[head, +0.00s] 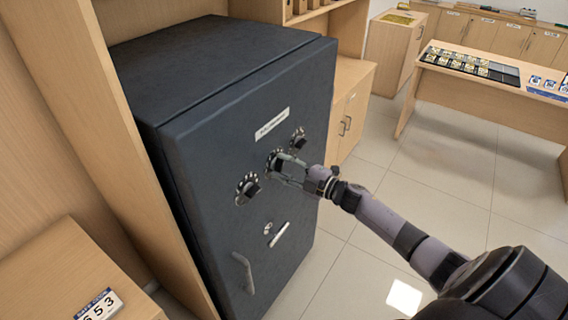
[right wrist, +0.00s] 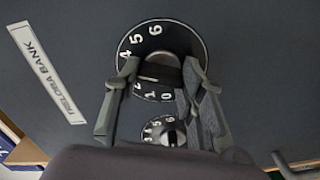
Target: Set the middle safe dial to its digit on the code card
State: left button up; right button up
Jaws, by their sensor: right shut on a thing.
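The dark safe (head: 215,135) stands in a wooden surround with three black dials on its door. My right gripper (head: 280,170) reaches in from the right and is shut on the knob of the middle dial (head: 271,160). In the right wrist view, the gripper (right wrist: 160,76) has one finger on each side of that knob. White digits ring the middle dial (right wrist: 152,33), and the fingers hide some of them. The exact setting is hard to tell. The code card (head: 100,305) lies at lower left and appears to read 6 5 3. My left gripper is out of view.
The left dial (head: 246,188) and right dial (head: 298,139) sit close beside the middle one. Below are a lever handle (head: 243,272) and a small bar (head: 279,234). A desk (head: 480,85) stands at back right. The tiled floor between is open.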

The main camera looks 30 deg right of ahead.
jog(key=m+p, duration=0.1)
jog(key=m, duration=0.3)
jog(key=shift+d, duration=0.1)
jog(key=shift+f+m+p, duration=0.1)
jog(key=shift+m+p, duration=0.45)
jog(key=shift+m, duration=1.05)
jog(key=o, duration=1.1)
jog(key=shift+o, duration=0.2)
jog(key=v, duration=1.2)
